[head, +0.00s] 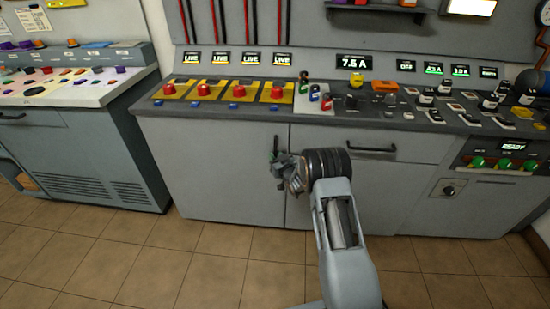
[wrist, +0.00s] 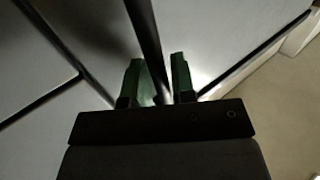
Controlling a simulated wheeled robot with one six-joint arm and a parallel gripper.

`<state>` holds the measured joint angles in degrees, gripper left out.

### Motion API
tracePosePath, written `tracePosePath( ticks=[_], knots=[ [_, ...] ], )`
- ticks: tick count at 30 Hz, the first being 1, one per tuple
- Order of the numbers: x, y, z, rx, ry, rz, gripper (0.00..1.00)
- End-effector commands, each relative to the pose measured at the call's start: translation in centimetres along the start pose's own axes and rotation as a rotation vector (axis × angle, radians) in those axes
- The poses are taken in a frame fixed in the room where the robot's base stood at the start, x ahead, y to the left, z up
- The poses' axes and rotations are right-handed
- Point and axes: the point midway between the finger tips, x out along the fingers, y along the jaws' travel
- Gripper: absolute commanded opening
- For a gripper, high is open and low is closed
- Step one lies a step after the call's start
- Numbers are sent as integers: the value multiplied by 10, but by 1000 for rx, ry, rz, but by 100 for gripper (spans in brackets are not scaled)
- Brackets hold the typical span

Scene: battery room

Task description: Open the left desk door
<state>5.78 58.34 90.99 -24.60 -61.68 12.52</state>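The left desk door (head: 210,170) is a wide plain grey panel in the front of the middle desk, and it looks closed. Its dark upright handle (head: 275,146) is near the door's right edge, partly hidden by my gripper (head: 279,166). In the wrist view, my gripper (wrist: 158,80) has two green fingers standing apart, with a dark bar (wrist: 147,35), which looks like the handle, running between them.
A drawer with a horizontal handle (head: 371,149) is right of the door. Above is a control panel with red buttons (head: 238,91) and several switches. A second console (head: 75,140) stands at the left. The tiled floor (head: 180,265) in front is clear.

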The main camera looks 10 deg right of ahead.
Motion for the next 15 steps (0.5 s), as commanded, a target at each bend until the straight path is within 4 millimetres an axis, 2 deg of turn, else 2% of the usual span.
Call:
tracePosePath(
  ticks=[8,15],
  knots=[
    [1,0,0,0,0,0,24],
    [1,0,0,0,0,0,3]
  ],
)
